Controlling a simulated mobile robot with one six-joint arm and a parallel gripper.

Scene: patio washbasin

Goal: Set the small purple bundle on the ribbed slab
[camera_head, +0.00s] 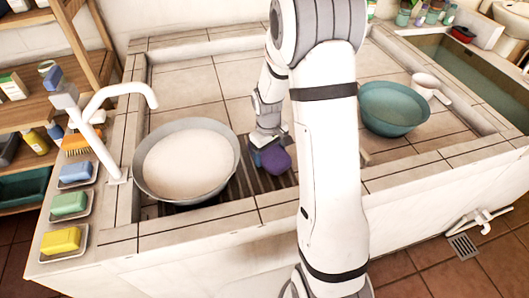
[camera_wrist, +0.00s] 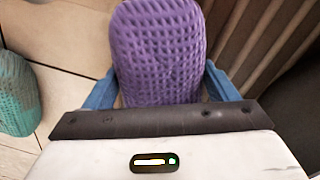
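The small purple bundle (camera_head: 275,161), a knobbly mesh-textured roll, shows just below my gripper (camera_head: 268,138) in the head view. In the wrist view the purple bundle (camera_wrist: 158,50) lies between the two blue fingers of my gripper (camera_wrist: 160,88), which press against its sides. The ribbed slab (camera_head: 248,188) is dark with parallel ridges, between the round white-filled basin and my arm. Its ridges (camera_wrist: 262,40) also show at the right of the wrist view. The bundle appears at or over the slab's far edge; I cannot tell whether it touches it.
A grey basin (camera_head: 137,168) stands left of the slab, near a white faucet (camera_head: 115,135). A teal bowl (camera_head: 392,110) and a white dipper (camera_head: 425,82) stand at right. A teal mesh bundle (camera_wrist: 17,95) lies on tiles in the wrist view. My arm hides the slab's right side.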

